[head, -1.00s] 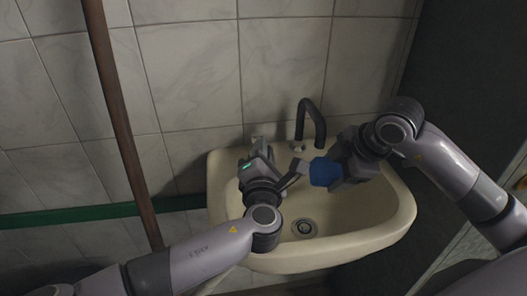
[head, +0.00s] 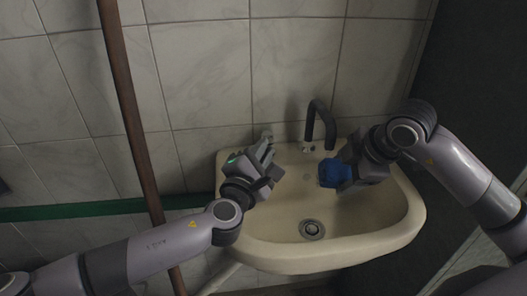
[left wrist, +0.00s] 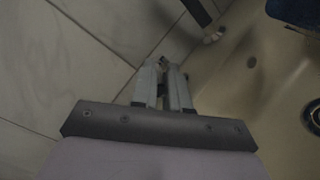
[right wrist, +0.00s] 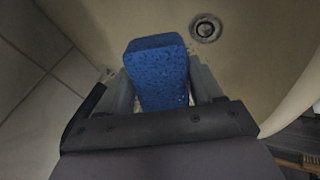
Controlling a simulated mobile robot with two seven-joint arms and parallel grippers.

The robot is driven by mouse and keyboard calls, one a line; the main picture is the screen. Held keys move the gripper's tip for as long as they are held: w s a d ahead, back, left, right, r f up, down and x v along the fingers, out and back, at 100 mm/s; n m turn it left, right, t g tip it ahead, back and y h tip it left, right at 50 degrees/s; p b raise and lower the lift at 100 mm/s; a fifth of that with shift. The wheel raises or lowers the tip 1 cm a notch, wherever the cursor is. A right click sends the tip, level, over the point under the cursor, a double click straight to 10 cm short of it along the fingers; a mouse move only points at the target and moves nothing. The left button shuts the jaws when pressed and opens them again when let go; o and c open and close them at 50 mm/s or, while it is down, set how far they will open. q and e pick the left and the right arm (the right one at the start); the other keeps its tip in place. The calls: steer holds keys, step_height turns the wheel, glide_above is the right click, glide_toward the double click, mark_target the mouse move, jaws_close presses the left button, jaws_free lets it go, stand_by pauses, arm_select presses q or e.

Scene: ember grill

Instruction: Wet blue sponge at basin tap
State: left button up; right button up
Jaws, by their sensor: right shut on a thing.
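The blue sponge (head: 331,173) is held in my right gripper (head: 345,172), over the right part of the basin (head: 270,240). In the right wrist view the sponge (right wrist: 158,75) stands out between the two fingers. The black curved tap (head: 320,118) rises at the back of the basin, and its spout end is just above and behind the sponge. I see no water stream. My left gripper (head: 268,158) is at the back left of the basin, apart from the sponge. In the left wrist view its fingers (left wrist: 163,75) lie close together, with nothing clearly between them.
The drain (head: 311,229) lies in the basin's bottom. A tiled wall (head: 200,70) stands behind, with a brown vertical pipe (head: 135,120) and a green horizontal pipe (head: 80,210) at the left. A dark panel (head: 470,90) closes off the right.

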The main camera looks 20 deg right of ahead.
arm_select(q)
steer(key=o, duration=0.4)
steer(key=shift+v, duration=3.75)
